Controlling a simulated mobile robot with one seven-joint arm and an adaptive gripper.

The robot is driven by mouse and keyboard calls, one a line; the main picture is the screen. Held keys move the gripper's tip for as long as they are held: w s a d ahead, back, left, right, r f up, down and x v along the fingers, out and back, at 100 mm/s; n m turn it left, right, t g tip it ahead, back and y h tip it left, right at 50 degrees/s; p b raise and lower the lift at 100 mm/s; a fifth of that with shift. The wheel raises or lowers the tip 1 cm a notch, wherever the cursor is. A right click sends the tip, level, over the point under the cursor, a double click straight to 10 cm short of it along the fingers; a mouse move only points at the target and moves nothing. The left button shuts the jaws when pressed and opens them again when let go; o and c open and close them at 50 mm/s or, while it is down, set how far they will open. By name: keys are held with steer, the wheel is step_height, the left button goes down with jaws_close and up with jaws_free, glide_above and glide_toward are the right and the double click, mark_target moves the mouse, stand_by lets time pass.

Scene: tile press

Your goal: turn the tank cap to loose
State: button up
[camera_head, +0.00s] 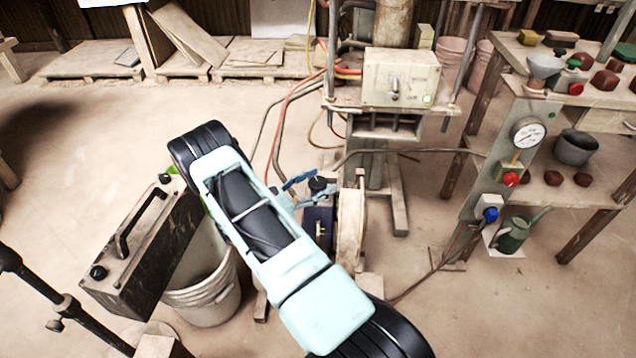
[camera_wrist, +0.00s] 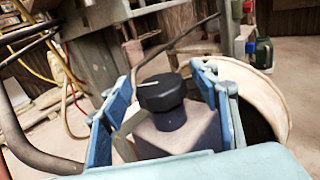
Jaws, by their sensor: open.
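The tank cap (camera_wrist: 162,92) is a dark faceted knob with a pale line on its top, in the middle of the wrist view. It sits on top of a dark tank (camera_wrist: 180,130). In the head view the cap (camera_head: 318,185) is small and dark, above the blue-grey tank (camera_head: 318,228). My gripper (camera_wrist: 160,85) has blue fingers, spread apart on the left and right of the cap, with gaps on both sides. It also shows in the head view (camera_head: 306,188), close to the cap. The gripper is open and holds nothing. My arm hides part of the tank in the head view.
A pale round wheel or drum (camera_head: 350,225) stands just right of the tank. A white bucket (camera_head: 205,290) and a dark canister with a handle (camera_head: 140,250) stand at the left. The press (camera_head: 400,80) is behind. A gauge panel (camera_head: 500,170) stands at the right. Hoses run behind the tank.

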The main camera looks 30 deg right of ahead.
steer(key=c, duration=1.2)
steer(key=shift+r+n+t+p, duration=0.1)
steer(key=shift+n+t+p, duration=0.25)
steer(key=shift+t, duration=0.15)
steer(key=n+t+p, duration=0.1)
steer(key=n+t, duration=0.1)
steer(key=shift+r+t+y+p, duration=0.1)
steer(key=shift+t+y+p, duration=0.2)
steer(key=shift+t+p, duration=0.1)
steer(key=n+t+y+p, duration=0.1)
steer(key=n+t+p, duration=0.1)
steer(key=t, duration=0.1)
steer(key=n+t+y+p, duration=0.2)
steer(key=t, duration=0.1)
steer(key=shift+s, duration=0.1)
steer(key=n+t+y+p, duration=0.2)
steer(key=shift+n+t+y+p, duration=0.35)
steer(key=shift+t+y, duration=0.05)
steer(key=shift+f+n+t+y+p, duration=0.25)
steer(key=shift+n+t+y+p, duration=0.9)
steer(key=shift+y, duration=0.55)
